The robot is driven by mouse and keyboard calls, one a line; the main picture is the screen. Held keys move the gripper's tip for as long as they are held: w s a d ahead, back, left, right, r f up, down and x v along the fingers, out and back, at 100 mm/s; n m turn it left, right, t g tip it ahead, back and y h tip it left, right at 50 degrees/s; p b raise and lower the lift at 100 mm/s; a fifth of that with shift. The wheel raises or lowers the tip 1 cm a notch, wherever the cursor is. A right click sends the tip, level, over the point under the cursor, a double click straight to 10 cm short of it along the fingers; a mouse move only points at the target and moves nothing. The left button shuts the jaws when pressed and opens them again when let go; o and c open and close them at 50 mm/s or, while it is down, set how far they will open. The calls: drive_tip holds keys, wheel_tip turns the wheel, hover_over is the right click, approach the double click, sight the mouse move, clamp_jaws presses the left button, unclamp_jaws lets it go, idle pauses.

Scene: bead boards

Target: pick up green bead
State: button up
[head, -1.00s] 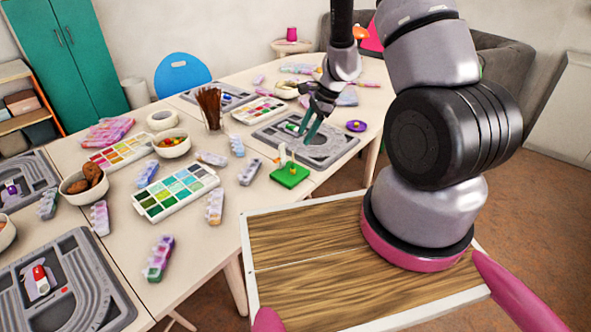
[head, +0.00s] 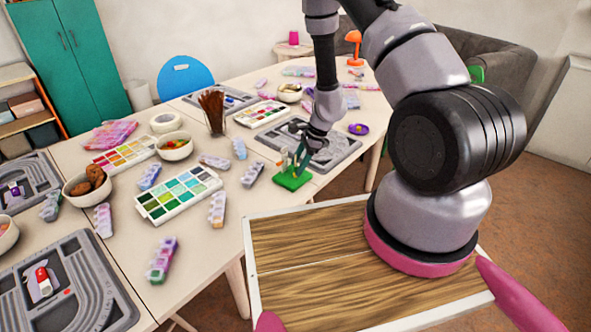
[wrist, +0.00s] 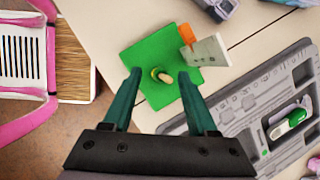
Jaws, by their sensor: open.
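A green piece with a white part (wrist: 293,122) lies in a recess of the grey bead board (wrist: 235,122), at the right of the wrist view; it is the only bead-like green thing I make out. A flat green square plate (wrist: 140,50) lies beside the board, also in the head view (head: 292,183). A small yellowish ring or peg (wrist: 163,77) stands on the plate. My gripper (wrist: 159,74) is open, its teal fingers pointing at the plate with the ring between their tips in the picture. The head view shows it (head: 301,160) close over the plate; contact is unclear.
A white card with an orange clip (wrist: 207,50) stands at the plate's edge, close to the right finger. Bead boxes (head: 252,174), a paint palette (head: 178,193) and a jar of brushes (head: 213,113) stand left of the plate. A purple dish (head: 358,129) lies beyond the board.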

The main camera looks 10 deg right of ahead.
clamp_jaws()
idle(0.4)
wheel_tip(320, 180, up, 10)
idle(0.7)
